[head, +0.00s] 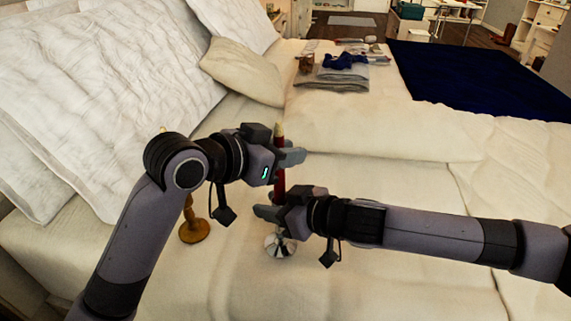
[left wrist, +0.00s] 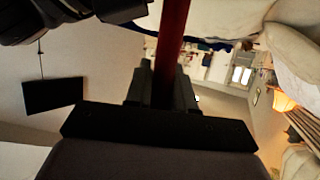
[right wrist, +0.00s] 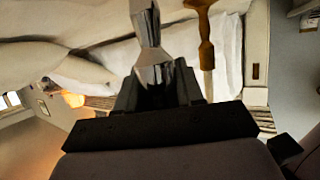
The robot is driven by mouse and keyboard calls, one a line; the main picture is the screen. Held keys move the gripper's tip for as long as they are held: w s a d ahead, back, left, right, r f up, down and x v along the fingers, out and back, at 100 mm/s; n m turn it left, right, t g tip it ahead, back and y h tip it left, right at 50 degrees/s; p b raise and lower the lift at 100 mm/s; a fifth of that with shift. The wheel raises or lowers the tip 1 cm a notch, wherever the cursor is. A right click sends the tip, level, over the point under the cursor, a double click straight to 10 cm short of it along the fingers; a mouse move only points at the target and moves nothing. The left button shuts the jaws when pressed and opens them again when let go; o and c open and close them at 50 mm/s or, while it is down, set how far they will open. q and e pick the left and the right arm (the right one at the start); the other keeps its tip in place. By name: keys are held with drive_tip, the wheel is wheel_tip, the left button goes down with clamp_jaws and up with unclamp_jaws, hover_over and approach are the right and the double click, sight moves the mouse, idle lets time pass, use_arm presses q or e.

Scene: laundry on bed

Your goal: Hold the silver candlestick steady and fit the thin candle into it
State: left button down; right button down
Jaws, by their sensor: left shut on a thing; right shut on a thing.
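The thin candle (head: 279,184) is dark red with a pale tip and stands roughly upright in the head view. My left gripper (head: 288,157) is shut on its upper part; the candle also shows between the fingers in the left wrist view (left wrist: 172,40). The silver candlestick (head: 281,246) is below the candle, its round base low over or on the bed. My right gripper (head: 270,212) is shut on its stem, which shows shiny in the right wrist view (right wrist: 148,24). My right gripper hides the candle's lower end and the candlestick's top, so I cannot tell whether they meet.
A wooden candlestick (head: 194,229) stands on the bed at the left, partly behind my left arm. Pillows (head: 243,72) lie at the back left. Folded clothes (head: 337,77) and a dark blue blanket (head: 470,80) lie farther back. The bed's front right is clear.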

use_arm(q)
drive_tip(key=shift+f, duration=1.3)
drive_tip(key=shift+f, duration=0.15)
drive_tip(key=c, duration=1)
unclamp_jaws()
drive_tip(key=shift+o, duration=0.2)
drive_tip(key=shift+r, duration=0.2)
drive_tip(key=v, duration=1.2)
use_arm(e)
drive_tip(key=c, duration=0.6)
unclamp_jaws()
